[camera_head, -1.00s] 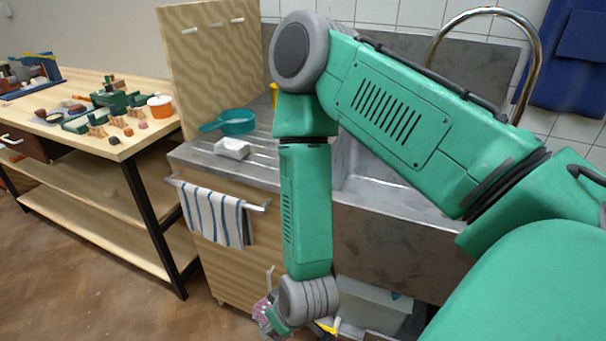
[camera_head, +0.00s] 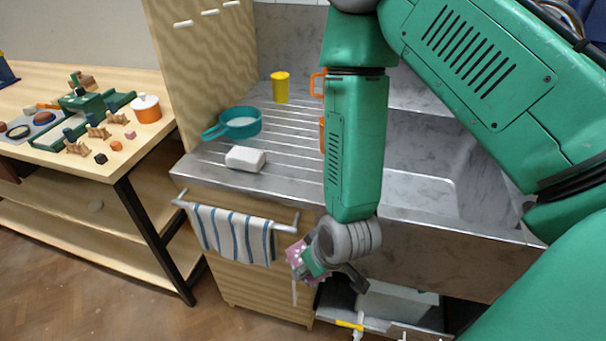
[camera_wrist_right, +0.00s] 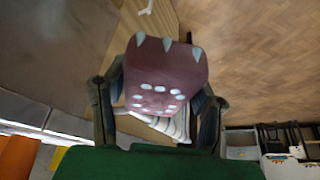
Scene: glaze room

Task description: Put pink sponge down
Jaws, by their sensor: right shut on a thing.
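The pink sponge (camera_head: 295,253) shows as a small spotted piece at my right gripper (camera_head: 308,268), in front of the sink cabinet and below counter height. In the right wrist view the sponge (camera_wrist_right: 165,72) is dark pink with pale spots and pointed pale marks. It sits between the two dark fingers of my right gripper (camera_wrist_right: 158,105), which is shut on it. In the head view my gripper and wrist hide much of the sponge. My left gripper is not in view.
The ribbed metal drainboard (camera_head: 290,158) holds a white block (camera_head: 245,159), a teal pan (camera_head: 240,123) and a yellow cup (camera_head: 280,87). Orange handles show partly behind my arm. A striped towel (camera_head: 232,235) hangs on the rail below. The sink basin (camera_head: 420,188) is right of my arm.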

